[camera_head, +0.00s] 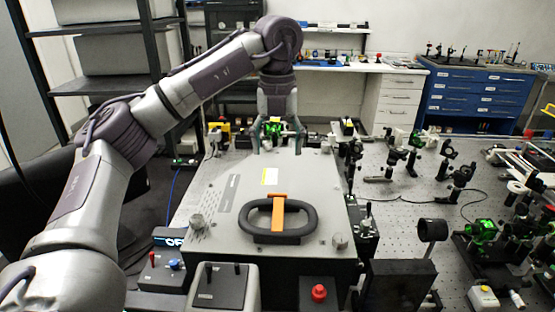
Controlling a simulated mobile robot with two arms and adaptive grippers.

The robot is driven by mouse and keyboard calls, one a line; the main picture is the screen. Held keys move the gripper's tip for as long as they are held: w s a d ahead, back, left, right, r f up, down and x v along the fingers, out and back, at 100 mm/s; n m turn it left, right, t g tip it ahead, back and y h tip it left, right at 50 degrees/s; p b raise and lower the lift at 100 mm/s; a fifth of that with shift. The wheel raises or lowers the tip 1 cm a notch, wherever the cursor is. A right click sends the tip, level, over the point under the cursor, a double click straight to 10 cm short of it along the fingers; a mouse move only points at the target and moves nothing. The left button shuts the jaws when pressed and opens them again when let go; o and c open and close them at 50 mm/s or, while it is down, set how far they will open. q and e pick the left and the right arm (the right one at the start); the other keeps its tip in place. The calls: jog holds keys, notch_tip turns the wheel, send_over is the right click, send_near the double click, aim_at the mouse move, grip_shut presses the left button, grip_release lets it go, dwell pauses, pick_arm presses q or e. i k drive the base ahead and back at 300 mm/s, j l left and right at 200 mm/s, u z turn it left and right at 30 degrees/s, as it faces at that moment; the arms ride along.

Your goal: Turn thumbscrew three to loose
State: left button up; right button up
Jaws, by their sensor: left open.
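The grey spectrometer cover (215,190) fills the middle of the head view, with a black loop handle and an orange strip (279,212) on top. One thumbscrew (197,221) stands at its front left corner and another thumbscrew (339,241) at its front right corner. I cannot read which number either one has. My left gripper (279,148) points down at the cover's far edge, its fingers spread apart. Any thumbscrew at the far edge is too small or hidden to make out. My right gripper is out of view.
A red button box (319,293) and a switch box (222,287) stand at the cover's near side. Optics mounts (415,145) crowd the perforated table to the right. A blue drawer cabinet (475,97) stands behind. My left arm spans the left side.

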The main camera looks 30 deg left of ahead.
aim_at(197, 221)
jog(key=k, duration=2)
